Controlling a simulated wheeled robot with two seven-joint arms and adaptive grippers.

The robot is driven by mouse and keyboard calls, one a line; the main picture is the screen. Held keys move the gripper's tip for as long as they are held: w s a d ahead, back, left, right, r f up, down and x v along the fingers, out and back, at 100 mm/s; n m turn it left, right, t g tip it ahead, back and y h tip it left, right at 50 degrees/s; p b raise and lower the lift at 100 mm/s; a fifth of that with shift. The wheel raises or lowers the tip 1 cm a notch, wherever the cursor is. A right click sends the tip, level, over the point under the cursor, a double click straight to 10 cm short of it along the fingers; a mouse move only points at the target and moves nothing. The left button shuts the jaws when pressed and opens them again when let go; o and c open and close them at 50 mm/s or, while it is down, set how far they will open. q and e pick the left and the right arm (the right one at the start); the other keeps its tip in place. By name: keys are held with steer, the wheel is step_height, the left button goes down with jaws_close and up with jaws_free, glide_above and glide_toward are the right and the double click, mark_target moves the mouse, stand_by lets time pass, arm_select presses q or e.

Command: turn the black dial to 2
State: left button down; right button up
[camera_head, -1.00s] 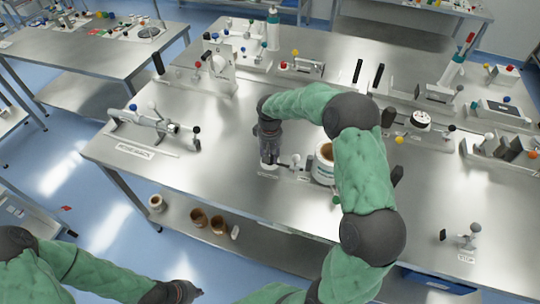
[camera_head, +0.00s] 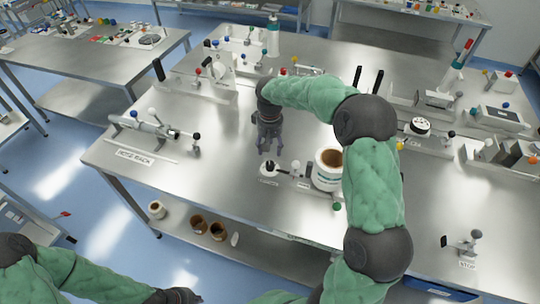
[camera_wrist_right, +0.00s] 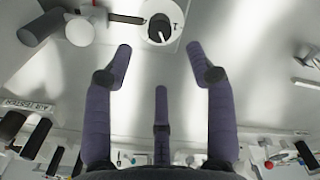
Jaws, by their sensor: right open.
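The black dial (camera_head: 269,168) stands on a round white plate near the front middle of the steel bench. In the right wrist view the dial (camera_wrist_right: 160,30) is a dark knob with a white mark, on its white disc. My right gripper (camera_head: 268,150) is open and empty, just behind the dial in the head view and apart from it. Its spread fingers (camera_wrist_right: 160,75) also show in the right wrist view, with the dial beyond their tips. My left gripper (camera_head: 178,296) is low at the bottom edge, and its fingers are unclear. The dial's reading is too small to tell.
A white container with brown contents (camera_head: 328,168) stands right of the dial, beside my right forearm. A lever fixture (camera_head: 150,130) is at the left, and a white-topped round dial (camera_head: 420,126) is at the right.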

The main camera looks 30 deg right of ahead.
step_height(320, 180, up, 4)
steer(key=shift+f, duration=0.25)
steer(key=shift+r, duration=0.1)
stand_by(0.4)
